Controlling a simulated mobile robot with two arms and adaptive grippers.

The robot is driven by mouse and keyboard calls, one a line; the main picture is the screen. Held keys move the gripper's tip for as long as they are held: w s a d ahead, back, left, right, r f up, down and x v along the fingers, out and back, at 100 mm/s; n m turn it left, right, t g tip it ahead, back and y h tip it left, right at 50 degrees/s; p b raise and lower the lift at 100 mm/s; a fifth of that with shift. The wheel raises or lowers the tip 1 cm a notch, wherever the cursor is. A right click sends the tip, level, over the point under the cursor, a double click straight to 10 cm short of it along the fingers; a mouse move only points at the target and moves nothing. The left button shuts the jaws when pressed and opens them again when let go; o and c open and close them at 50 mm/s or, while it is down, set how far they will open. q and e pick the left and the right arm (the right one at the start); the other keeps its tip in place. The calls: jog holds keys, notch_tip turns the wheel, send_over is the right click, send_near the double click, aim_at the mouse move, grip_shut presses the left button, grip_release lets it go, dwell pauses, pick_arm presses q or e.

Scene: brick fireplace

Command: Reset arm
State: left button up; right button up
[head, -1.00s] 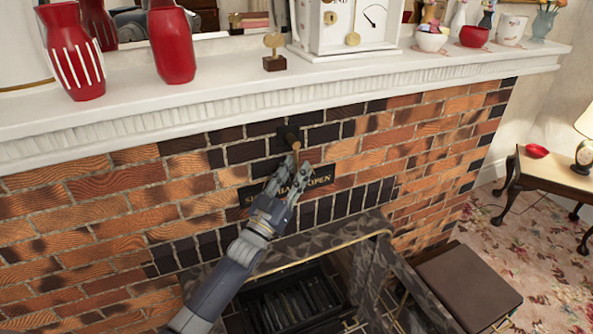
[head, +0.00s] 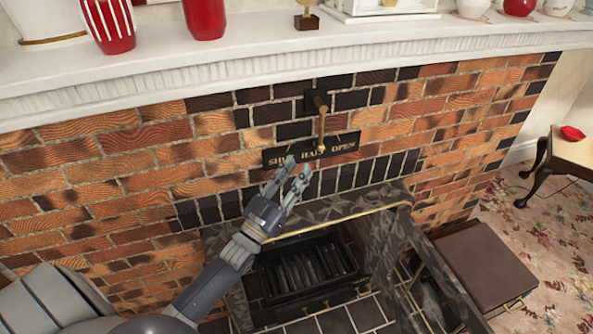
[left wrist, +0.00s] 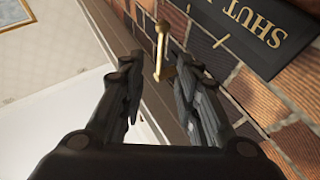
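My left gripper (head: 298,172) is in front of the brick fireplace wall, just below the dark sign (head: 285,156) lettered "SHUT", "HALF" and "OPEN". In the left wrist view its two fingers (left wrist: 155,88) are spread apart with nothing between them. A brass lever (head: 322,130) hangs down from a dark round mount on the bricks, with its tip over the sign. The lever also shows beyond the fingertips in the left wrist view (left wrist: 161,50), apart from them as far as I can tell. My right gripper does not show.
The white mantel shelf (head: 250,70) runs above, with red vases (head: 205,18) on it. The hearth opening with its grate (head: 310,268) lies below. A brown box-like seat (head: 485,262) and a small table (head: 572,150) stand at the right.

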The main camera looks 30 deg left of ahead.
pick_arm(q)
jog(key=s+d+f+g+y, duration=0.1)
jog(key=s+d+f+g, duration=0.2)
jog(key=f+g, duration=0.25)
jog(key=s+d+f+g+y, duration=0.1)
jog(key=s+d+f+g, duration=0.25)
jog(key=f, duration=0.35)
jog(key=s+d+f+g+y, duration=0.15)
jog(key=s+g, duration=0.35)
jog(key=s, duration=0.6)
jog(key=s+d+f+g+h, duration=0.1)
jog(key=s+f+g, duration=0.3)
jog(key=s, duration=0.6)
notch_tip(320, 180, down, 26)
jog(key=s+g, duration=0.3)
jog(key=s+a+f+g, duration=0.1)
jog(key=s+a+f, duration=0.1)
jog(key=s+f, duration=1.3)
jog(key=shift+s+a+f+m+y, duration=0.3)
jog(key=shift+s+m+y, duration=0.1)
jog(key=shift+s, duration=0.35)
